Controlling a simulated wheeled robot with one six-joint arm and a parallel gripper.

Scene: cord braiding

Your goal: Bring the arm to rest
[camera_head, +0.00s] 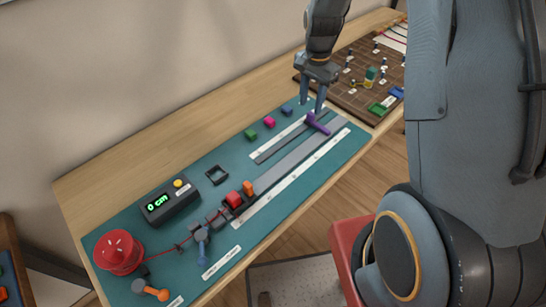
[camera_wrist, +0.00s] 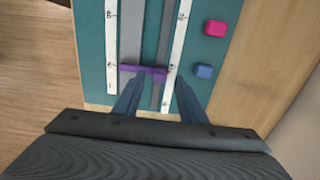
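My gripper (camera_head: 312,106) hangs fingers-down over the far right part of the teal mat (camera_head: 337,172). In the wrist view my gripper (camera_wrist: 159,82) has its two fingers well apart, with nothing held. A purple bar (camera_head: 317,123) lies across the grey tracks just below the fingertips. In the wrist view the purple bar (camera_wrist: 144,70) shows beyond the fingertips, partly overlapped by one finger. I cannot tell whether a fingertip touches it.
A brown pegged board (camera_head: 345,92) stands beyond the mat.

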